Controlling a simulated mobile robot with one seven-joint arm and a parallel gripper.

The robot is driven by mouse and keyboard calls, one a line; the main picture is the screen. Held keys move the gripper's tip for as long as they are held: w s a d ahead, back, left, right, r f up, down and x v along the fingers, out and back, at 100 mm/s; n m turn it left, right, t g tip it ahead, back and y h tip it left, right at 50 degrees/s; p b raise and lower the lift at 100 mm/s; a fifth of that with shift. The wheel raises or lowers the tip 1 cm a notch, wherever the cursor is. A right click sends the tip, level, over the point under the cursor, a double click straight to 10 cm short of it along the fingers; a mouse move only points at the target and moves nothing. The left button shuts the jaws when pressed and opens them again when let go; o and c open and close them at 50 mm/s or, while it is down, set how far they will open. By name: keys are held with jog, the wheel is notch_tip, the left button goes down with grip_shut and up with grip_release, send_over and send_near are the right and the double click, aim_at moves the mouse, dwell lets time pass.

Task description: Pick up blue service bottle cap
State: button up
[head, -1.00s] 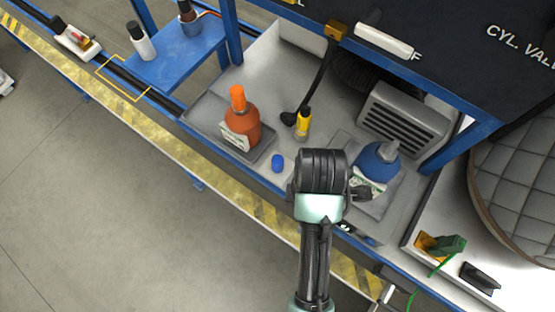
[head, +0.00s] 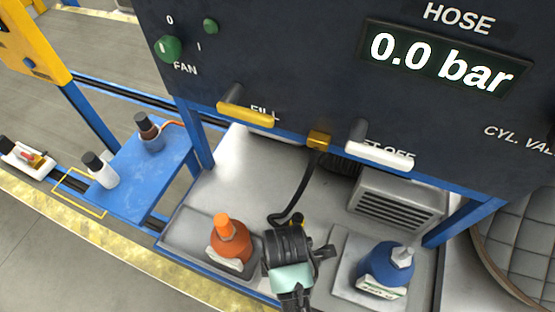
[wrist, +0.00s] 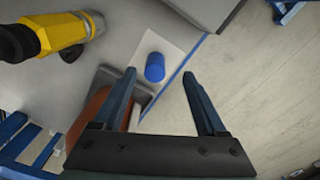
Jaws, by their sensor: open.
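The blue service bottle cap (wrist: 155,67) stands on a small pale plate (wrist: 172,50) near the bench edge in the wrist view. My gripper (wrist: 159,75) is open and empty, its two fingers pointing toward the cap, which appears between and just beyond the fingertips. I cannot tell the remaining distance. In the head view my arm hides the cap. The blue service bottle (head: 387,270) stands on a grey tray to the right of my arm, with a grey nozzle-like top.
An orange bottle (head: 230,245) stands in a grey tray left of my arm. A yellow-and-black fitting (wrist: 70,35) on a hose is near my gripper. The dark control panel (head: 330,100) overhangs the bench. A grey vented box (head: 398,208) is behind.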

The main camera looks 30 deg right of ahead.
jog(key=shift+w+a+f, duration=0.1)
jog(key=shift+w+f, duration=0.05)
jog(key=shift+f, duration=0.9)
jog(key=shift+w+a+f, duration=0.1)
jog(key=shift+w+f, duration=0.1)
jog(key=shift+f, duration=0.9)
jog(key=shift+w+a+f, duration=0.1)
jog(key=shift+w+f, duration=0.05)
jog(key=shift+f, duration=0.9)
grip_shut()
